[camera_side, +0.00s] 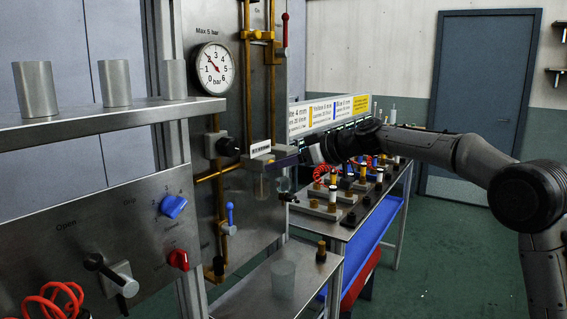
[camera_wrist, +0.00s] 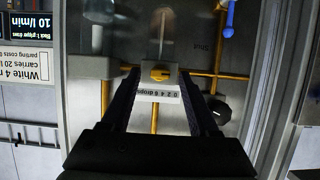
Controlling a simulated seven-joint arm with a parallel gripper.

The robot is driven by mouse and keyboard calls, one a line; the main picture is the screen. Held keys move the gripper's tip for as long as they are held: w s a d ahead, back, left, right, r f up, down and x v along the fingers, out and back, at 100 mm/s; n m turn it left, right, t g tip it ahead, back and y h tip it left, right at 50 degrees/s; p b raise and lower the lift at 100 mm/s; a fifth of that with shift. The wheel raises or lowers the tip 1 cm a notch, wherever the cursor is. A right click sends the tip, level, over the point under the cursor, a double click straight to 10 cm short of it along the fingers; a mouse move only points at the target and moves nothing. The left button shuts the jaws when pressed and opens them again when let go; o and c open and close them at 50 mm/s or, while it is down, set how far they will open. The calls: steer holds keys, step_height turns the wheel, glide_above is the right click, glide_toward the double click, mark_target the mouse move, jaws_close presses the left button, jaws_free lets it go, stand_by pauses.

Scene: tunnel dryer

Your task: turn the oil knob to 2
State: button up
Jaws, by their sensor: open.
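The oil knob (camera_wrist: 160,75) is a small yellow knob with a dark mark across it. It sits beside a white scale strip (camera_wrist: 160,96) marked 0 2 4 6 drops; which number the knob points to, I cannot tell. A white strip (camera_side: 260,149) also shows in the side view, beside my gripper (camera_side: 290,158). In the wrist view, my gripper (camera_wrist: 160,73) is open, with one dark finger on each side of the knob and visible gaps. Contact is not visible. In the side view the knob is not clearly visible.
Brass pipes (camera_side: 215,200), a pressure gauge (camera_side: 213,68) and a blue-handled valve (camera_side: 229,215) are on the steel panel. A black knob (camera_wrist: 219,110) stands right of my fingers.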

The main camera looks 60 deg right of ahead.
jaws_close()
steer(key=shift+d, duration=0.1)
stand_by(0.5)
steer(key=m+y, duration=0.1)
steer(key=m, duration=0.1)
steer(key=m+y, duration=0.2)
steer(key=m, duration=0.1)
steer(key=d+m+t+y, duration=0.1)
steer(key=m+y, duration=0.1)
steer(key=m, duration=0.1)
steer(key=shift+f, duration=0.25)
stand_by(0.6)
jaws_free()
steer(key=shift+s, duration=0.1)
